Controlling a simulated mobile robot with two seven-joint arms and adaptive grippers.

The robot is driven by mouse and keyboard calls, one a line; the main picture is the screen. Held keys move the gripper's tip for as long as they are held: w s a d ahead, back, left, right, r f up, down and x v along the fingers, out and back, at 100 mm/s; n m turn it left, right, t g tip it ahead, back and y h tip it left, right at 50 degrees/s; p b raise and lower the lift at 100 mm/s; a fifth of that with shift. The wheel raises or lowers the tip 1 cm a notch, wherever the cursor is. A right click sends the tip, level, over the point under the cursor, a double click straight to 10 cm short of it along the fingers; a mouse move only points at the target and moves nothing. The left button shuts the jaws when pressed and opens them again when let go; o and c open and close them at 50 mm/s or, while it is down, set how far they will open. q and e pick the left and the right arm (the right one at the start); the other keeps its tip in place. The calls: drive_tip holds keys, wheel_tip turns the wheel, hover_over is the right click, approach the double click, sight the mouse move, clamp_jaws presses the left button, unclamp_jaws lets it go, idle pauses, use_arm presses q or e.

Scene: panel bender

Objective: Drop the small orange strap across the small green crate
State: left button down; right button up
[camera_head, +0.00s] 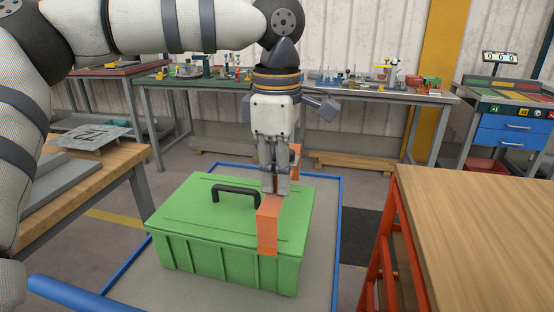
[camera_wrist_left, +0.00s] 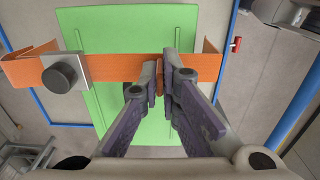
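The small orange strap (camera_head: 268,229) spans the lid of the small green crate (camera_head: 210,248), toward its right end. One bent end hangs in front of the crate's near side, and the other shows behind my fingers. I cannot tell whether the strap touches the lid. In the left wrist view the strap (camera_wrist_left: 115,68) crosses the green lid (camera_wrist_left: 130,22) from side to side. My left gripper (camera_head: 275,190) points down over the lid; its fingertips (camera_wrist_left: 164,78) are closed on the strap's middle with orange between them. My right gripper is not in view.
The crate stands on a grey platform with a blue rim (camera_head: 338,200); a black handle (camera_head: 236,192) rises from its lid. A grey plate with a black knob (camera_wrist_left: 62,77) overlaps the strap in the left wrist view. A wooden table (camera_head: 480,225) stands right, a wooden bench (camera_head: 95,180) left.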

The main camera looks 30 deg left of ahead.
use_arm(q)
drive_tip(key=shift+f, duration=3.55)
drive_tip(key=shift+f, duration=0.25)
drive_tip(key=c, duration=1.7)
unclamp_jaws()
wheel_tip(320, 180, up, 12)
